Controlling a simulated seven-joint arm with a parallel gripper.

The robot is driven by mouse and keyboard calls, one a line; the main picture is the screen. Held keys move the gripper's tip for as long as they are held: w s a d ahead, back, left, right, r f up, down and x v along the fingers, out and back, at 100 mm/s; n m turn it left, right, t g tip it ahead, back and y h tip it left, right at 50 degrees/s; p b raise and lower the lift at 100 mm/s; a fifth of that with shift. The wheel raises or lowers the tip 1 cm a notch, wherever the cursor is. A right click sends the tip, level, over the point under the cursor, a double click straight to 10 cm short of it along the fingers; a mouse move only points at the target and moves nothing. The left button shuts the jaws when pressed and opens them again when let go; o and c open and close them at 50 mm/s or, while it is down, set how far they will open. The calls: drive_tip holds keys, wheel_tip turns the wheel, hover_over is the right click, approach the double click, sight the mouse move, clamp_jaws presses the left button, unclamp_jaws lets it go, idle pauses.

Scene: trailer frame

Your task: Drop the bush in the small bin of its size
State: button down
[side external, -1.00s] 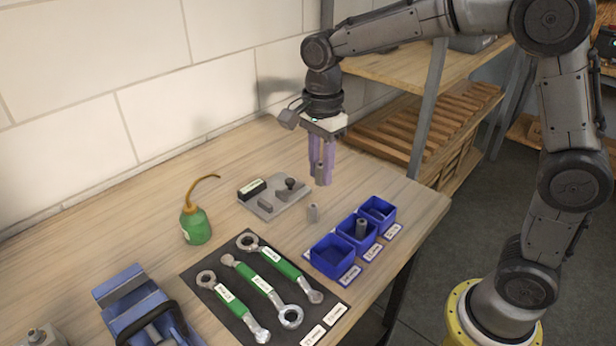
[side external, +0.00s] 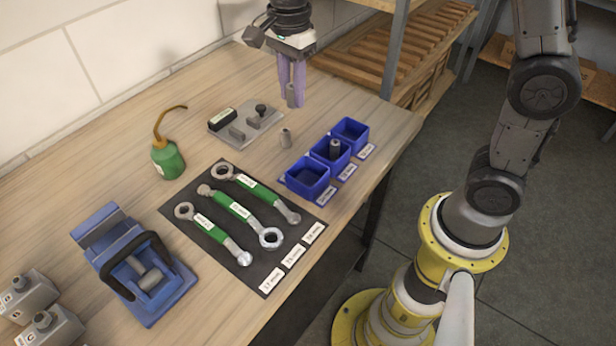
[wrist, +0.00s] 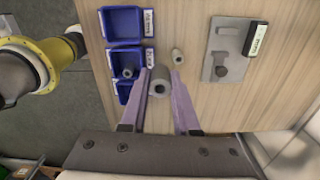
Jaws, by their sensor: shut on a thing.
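My gripper (side external: 292,92) has purple fingers shut on a grey hollow bush (wrist: 160,83), held above the table at the back. A second, smaller-looking bush (side external: 286,138) stands on the table below and in front of it; it also shows in the wrist view (wrist: 177,56). Three blue bins stand in a row to the right: a near bin (side external: 300,187), a middle bin (side external: 322,160) holding an upright grey bush (side external: 335,147), and a far bin (side external: 352,142). The near and far bins look empty. Their size labels are too small to read.
A grey plate with a knob (side external: 245,127) lies left of the standing bush. A green oil can (side external: 167,160), a black mat with several green-handled wrenches (side external: 262,270) and a blue vise (side external: 150,280) occupy the table's left and front. A wooden shelf (side external: 375,55) stands behind.

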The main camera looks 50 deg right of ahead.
drive_tip(key=s+a, duration=0.3)
drive_tip(key=s, duration=0.4)
drive_tip(key=shift+f, duration=2.9)
drive_tip(key=c, duration=0.6)
unclamp_jaws()
wheel_tip(320, 180, up, 14)
drive_tip(key=shift+f, duration=0.1)
